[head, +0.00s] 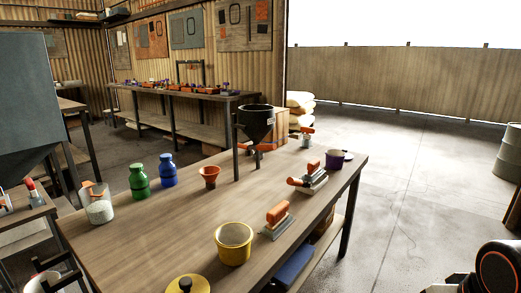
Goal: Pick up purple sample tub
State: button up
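The purple sample tub (333,160) stands upright near the far right corner of the wooden table (165,236). It is small, and its inside is too small to make out. A small purple-and-white round piece, perhaps its lid (347,155), lies just right of it. Part of my arm, dark with an orange ring, shows at the bottom right corner, well apart from the tub. My gripper's fingers are not in view.
Orange-handled brushes (310,178) (277,220) lie near the tub and along the right edge. Floor right of the table is clear.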

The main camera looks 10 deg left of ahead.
aim_at(334, 158)
jog(key=i+l+u, duration=0.15)
jog(key=i+l, duration=0.25)
jog(key=i+l+u, duration=0.1)
jog(key=i+l, duration=0.25)
jog(key=i+l+u, duration=0.15)
jog(key=i+l, duration=0.2)
jog(key=l, duration=0.2)
jog(key=i+l+u, duration=0.15)
jog(key=i+l, duration=0.2)
jog(key=l, duration=0.15)
